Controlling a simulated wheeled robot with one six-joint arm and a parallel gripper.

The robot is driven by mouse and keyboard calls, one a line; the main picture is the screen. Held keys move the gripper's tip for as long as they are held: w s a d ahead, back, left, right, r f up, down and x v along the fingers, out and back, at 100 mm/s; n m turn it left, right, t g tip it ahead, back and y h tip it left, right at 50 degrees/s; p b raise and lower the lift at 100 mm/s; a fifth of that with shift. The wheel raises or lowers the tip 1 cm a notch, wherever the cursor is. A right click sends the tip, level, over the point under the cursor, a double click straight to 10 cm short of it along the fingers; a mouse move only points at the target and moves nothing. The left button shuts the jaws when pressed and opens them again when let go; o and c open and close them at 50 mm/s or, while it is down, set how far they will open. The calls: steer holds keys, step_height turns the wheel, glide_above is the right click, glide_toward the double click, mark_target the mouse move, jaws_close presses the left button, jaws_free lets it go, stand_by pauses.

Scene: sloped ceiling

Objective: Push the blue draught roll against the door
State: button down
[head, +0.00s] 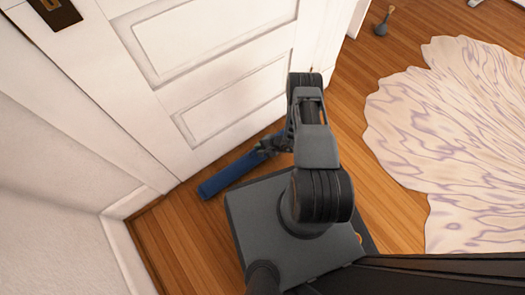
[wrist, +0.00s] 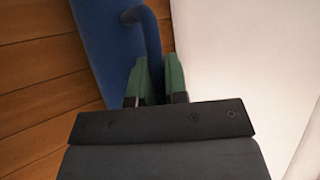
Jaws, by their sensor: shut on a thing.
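The blue draught roll (head: 226,177) lies on the wooden floor, roughly along the foot of the white door (head: 215,65). A narrow strip of floor shows between roll and door at the roll's left end. The roll's right part is hidden behind my arm in the head view. In the wrist view the roll (wrist: 103,40) runs up the picture, with a blue loop handle (wrist: 151,38) on its side. The green fingers of my gripper (wrist: 156,82) are shut on this handle. The door (wrist: 235,55) fills the right of that view.
A white skirting and wall (head: 45,190) meet the door side at the left corner. A pale, purple-veined rug (head: 450,135) covers the floor to the right. A small dark object with a stem (head: 382,25) stands at the top right. Bare floor (head: 195,235) lies left of my base.

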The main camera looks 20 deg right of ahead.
steer(key=shift+w+d+r, duration=0.1)
steer(key=shift+w, duration=0.1)
steer(key=shift+w+a+b, duration=0.35)
steer(key=shift+w+b, duration=0.1)
steer(key=shift+w, duration=0.45)
steer(key=shift+w+a+b, duration=0.35)
steer(key=shift+w+b, duration=0.15)
steer(key=shift+w, duration=0.45)
steer(key=shift+w+a+b, duration=0.35)
steer(key=shift+w+b, duration=0.1)
steer(key=shift+w, duration=0.45)
steer(key=shift+w+a, duration=0.1)
steer(key=shift+w, duration=0.15)
steer(key=shift+w+a, duration=0.3)
steer(key=shift+w, duration=0.3)
steer(key=c, duration=1.1)
jaws_free()
steer(key=p+v, duration=0.6)
steer(key=v, duration=0.8)
